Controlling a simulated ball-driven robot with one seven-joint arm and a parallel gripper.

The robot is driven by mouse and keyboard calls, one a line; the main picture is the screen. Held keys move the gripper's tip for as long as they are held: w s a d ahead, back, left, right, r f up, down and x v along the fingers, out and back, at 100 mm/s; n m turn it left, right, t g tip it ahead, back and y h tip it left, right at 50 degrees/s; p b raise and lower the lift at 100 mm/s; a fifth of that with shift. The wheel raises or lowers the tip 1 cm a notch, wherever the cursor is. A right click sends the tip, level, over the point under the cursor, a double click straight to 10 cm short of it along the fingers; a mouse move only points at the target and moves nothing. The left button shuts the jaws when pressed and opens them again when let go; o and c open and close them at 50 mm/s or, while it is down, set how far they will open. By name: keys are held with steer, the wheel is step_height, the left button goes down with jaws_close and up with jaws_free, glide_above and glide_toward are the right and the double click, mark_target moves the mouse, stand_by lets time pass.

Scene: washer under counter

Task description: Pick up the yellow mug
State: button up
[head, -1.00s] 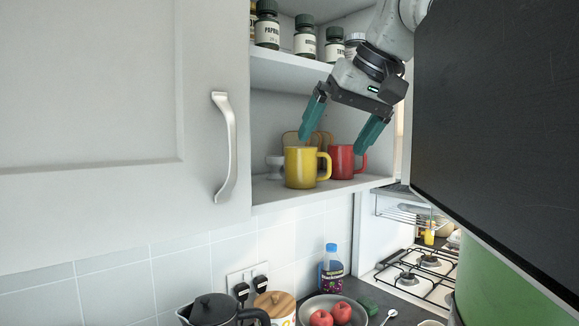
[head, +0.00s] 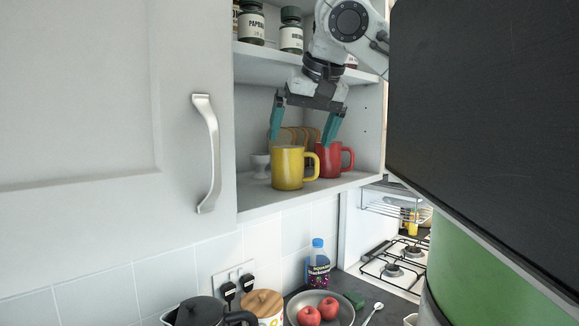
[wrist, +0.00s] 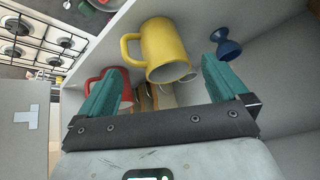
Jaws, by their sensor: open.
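The yellow mug (head: 287,169) stands upright on the lower shelf of the open cabinet, near the front edge, its handle pointing right. In the wrist view the yellow mug (wrist: 164,48) lies ahead of my fingers, roughly between their lines. My gripper (head: 302,140) is open and empty, with its teal fingers angled down just above and around the mug's upper area. In the wrist view my gripper (wrist: 160,78) shows both fingers spread wide. I cannot tell the exact gap to the mug.
A red mug (head: 330,160) stands right beside the yellow one, close to my right finger. A wooden rack (head: 290,137) is behind. Spice jars (head: 251,24) fill the shelf above; the cabinet door (head: 90,120) is left.

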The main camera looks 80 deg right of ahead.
mark_target(295, 168)
steer(key=d, duration=0.1)
steer(key=w+d+f+p, duration=0.1)
steer(key=w+d, duration=0.1)
steer(key=shift+d+f+p, duration=0.1)
steer(key=shift+f+p, duration=0.25)
steer(key=shift+f, duration=0.05)
steer(key=shift+w+d+f, duration=0.1)
steer(key=shift+w+f, duration=0.05)
steer(key=shift+f, duration=0.25)
steer(key=c, duration=1.6)
steer(key=shift+r, duration=0.1)
